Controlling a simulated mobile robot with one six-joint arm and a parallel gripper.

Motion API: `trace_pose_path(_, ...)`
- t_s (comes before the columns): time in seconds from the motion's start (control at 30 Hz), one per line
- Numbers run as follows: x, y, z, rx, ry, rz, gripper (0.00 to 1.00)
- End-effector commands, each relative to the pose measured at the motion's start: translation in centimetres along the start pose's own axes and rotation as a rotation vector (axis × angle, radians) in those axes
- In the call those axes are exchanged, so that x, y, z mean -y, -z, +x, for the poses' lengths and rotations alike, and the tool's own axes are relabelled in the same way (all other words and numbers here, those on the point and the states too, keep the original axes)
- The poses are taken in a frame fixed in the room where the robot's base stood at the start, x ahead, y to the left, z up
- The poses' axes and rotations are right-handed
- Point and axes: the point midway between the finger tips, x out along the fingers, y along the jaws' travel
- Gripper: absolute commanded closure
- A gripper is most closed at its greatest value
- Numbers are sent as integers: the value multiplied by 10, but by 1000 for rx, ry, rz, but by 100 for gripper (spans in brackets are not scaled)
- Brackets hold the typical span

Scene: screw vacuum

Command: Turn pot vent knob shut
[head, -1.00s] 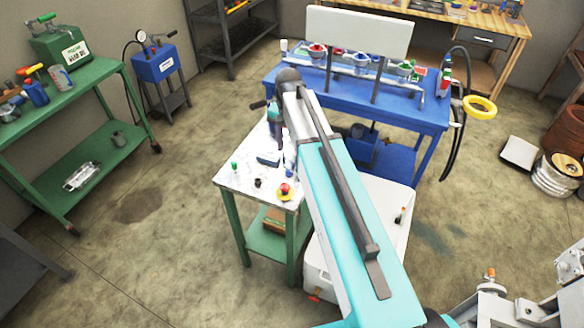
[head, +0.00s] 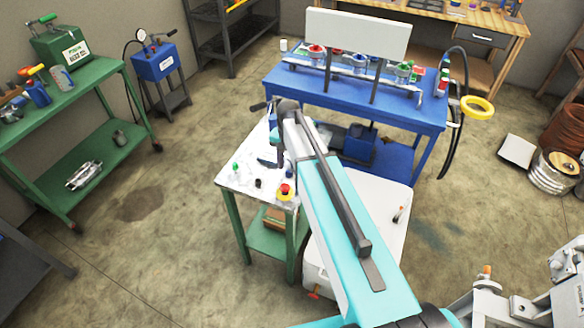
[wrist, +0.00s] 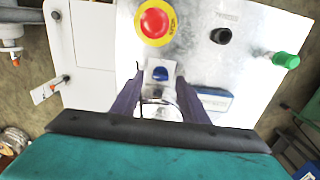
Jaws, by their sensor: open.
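My gripper (wrist: 160,76) is open in the wrist view, its two dark fingers reaching towards a small blue knob (wrist: 160,73) on a pale plate. The knob shows between the fingers; I cannot tell whether they touch it. A shiny round metal part shows nearer, between the fingers. On the same white panel are a red stop button with a yellow ring (wrist: 154,21), a black knob (wrist: 221,35) and a green knob (wrist: 287,60). No readable label tells me which is the pot vent knob.
The panel tops a green-legged stand (head: 240,232). A white box (head: 395,185) with a small orange-tipped lever (head: 398,213) adjoins it. A blue bench (head: 420,112) stands behind. A green cart (head: 95,85) is far left, with open floor between.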

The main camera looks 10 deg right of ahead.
Motion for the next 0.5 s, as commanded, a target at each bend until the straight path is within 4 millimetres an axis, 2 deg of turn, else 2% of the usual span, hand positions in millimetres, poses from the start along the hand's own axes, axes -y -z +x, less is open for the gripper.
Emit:
trace_pose_path(0.23,0,0,18,1,-1,-1,59)
trace_pose_path(0.5,1,0,24,0,0,-1,59)
